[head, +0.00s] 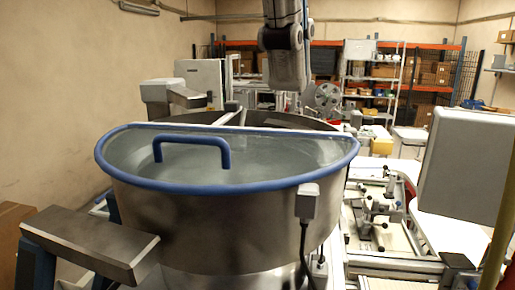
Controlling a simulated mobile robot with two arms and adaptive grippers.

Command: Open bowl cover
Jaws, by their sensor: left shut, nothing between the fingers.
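A large round steel bowl (205,228) fills the middle of the head view. Its cover (270,165) is a clear half-round lid with a blue rim, lying flat over the near part of the bowl. A blue arched handle (193,143) stands on the cover, left of its middle. My left gripper (291,102) hangs down at the top centre, beyond and above the cover, clear of the handle. Its fingers are small and dark here; it is shut and holds nothing. My right gripper is not in view.
A grey machine arm (95,240) juts out at the near left. A grey panel (466,160) stands at the right. A bench with fixtures (380,215) is right of the bowl. Shelves (375,75) with boxes line the back wall.

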